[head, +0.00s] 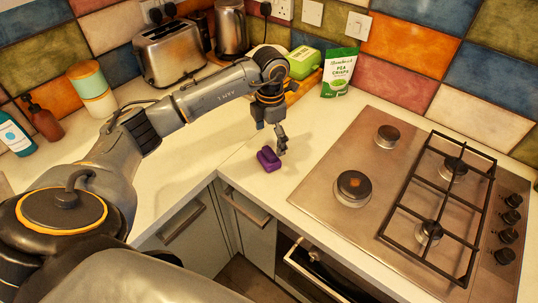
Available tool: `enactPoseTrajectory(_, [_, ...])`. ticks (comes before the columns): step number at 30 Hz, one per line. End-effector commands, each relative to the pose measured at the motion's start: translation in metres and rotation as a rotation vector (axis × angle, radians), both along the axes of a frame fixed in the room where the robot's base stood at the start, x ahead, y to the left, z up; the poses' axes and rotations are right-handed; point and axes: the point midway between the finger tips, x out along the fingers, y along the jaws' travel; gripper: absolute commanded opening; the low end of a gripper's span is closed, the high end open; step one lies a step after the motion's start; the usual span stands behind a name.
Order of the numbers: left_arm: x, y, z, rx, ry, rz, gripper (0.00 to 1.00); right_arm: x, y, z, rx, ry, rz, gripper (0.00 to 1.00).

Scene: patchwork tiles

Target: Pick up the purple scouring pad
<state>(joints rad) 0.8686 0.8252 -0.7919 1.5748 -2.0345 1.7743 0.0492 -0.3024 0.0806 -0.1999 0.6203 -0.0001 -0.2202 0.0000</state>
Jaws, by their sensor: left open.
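The purple scouring pad (269,160) lies on the white countertop near the inner corner, to the left of the hob. My left gripper (281,146) reaches down from above, with its fingers open just beside the pad's upper right side. A finger appears very close to the pad; I cannot tell whether it touches. The pad is mostly visible and rests on the counter. My right gripper is not in view.
The gas hob (365,157) stands to the right. A green pea crisps bag (339,72) and a green package (303,62) on a wooden board stand behind the gripper. A toaster (170,52), kettle (231,28) and soap bottle (45,122) stand further left. Counter around the pad is clear.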

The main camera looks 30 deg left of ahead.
Motion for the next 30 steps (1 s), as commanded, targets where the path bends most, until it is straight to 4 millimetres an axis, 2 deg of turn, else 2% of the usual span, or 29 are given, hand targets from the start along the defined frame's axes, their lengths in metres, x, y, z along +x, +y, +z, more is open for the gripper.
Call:
enactPoseTrajectory(8, [-0.003,0.001,-0.021,0.0,0.004,-0.001,0.97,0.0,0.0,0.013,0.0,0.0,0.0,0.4])
enactPoseTrajectory(12, [-0.009,0.003,-0.041,-0.002,0.005,0.0,0.97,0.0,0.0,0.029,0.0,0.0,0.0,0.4])
enactPoseTrajectory(16, [-0.007,0.003,-0.059,-0.002,0.002,-0.001,0.97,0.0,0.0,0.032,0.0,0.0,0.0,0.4])
enactPoseTrajectory(25, [-0.006,0.003,-0.065,-0.002,-0.001,-0.002,0.97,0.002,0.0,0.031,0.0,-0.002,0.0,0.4])
enactPoseTrajectory(30, [-0.006,0.003,-0.065,-0.002,-0.001,-0.002,0.62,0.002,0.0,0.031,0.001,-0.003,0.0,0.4])
